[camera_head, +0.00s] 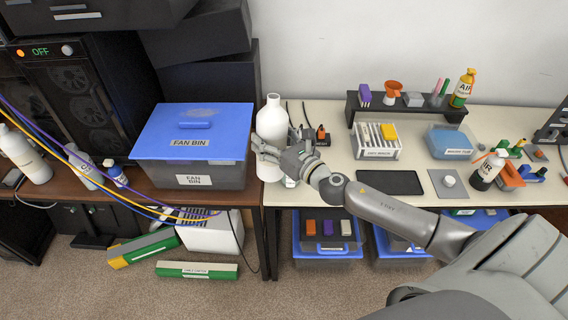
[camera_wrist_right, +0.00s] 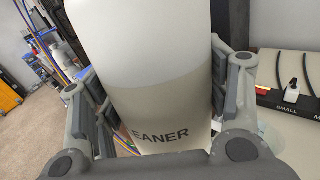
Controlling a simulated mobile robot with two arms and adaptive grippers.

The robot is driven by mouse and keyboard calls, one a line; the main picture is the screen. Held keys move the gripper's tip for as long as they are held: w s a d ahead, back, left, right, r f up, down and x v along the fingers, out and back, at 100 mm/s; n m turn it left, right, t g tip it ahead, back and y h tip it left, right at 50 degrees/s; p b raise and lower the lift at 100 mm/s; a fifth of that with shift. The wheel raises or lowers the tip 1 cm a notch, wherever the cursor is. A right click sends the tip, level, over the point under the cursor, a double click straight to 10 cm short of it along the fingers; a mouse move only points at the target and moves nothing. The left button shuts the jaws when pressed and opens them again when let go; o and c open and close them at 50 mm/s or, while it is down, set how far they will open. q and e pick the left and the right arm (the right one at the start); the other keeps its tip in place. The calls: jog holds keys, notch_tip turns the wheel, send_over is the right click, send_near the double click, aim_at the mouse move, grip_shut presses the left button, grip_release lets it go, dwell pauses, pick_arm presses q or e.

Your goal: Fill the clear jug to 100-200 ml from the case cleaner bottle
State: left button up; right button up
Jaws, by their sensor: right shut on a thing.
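The case cleaner bottle (camera_head: 272,115) is a tall white bottle, upright at the left edge of the pale table. In the right wrist view the bottle (camera_wrist_right: 150,60) fills the middle, with "EANER" readable on it and a darker lower band. My right gripper (camera_head: 270,152) is shut on it, fingers on both sides; these fingers also show in the wrist view (camera_wrist_right: 163,100). I cannot tell whether the bottle touches the table. The clear jug cannot be made out for sure; a faint pale shape behind the right finger in the wrist view is unclear. My left gripper is out of view.
A blue-lidded fan bin (camera_head: 193,130) stands close left of the bottle on the brown desk. A white tray (camera_head: 377,142), a dark tablet (camera_head: 391,182) and a small rack (camera_head: 408,108) are to the right. Cables (camera_head: 90,175) hang at the left.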

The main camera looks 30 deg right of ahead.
aim_at(272, 120)
jog(key=shift+w+d+f+n+b, duration=0.15)
jog(key=shift+d+f+n+b, duration=0.2)
jog(key=shift+b, duration=0.35)
jog(key=shift+w+d+r+n, duration=0.1)
jog(key=shift+d+r+n, duration=0.05)
jog(key=shift+r+n, duration=0.1)
jog(key=shift+a+r+p, duration=0.25)
jog(key=shift+r+p, duration=0.1)
jog(key=shift+p, duration=0.15)
jog(key=s+a+r+p, duration=0.2)
jog(key=a+r+p, duration=0.1)
jog(key=a+p, duration=0.2)
jog(key=shift+s+r, duration=0.2)
jog(key=shift+s, duration=0.1)
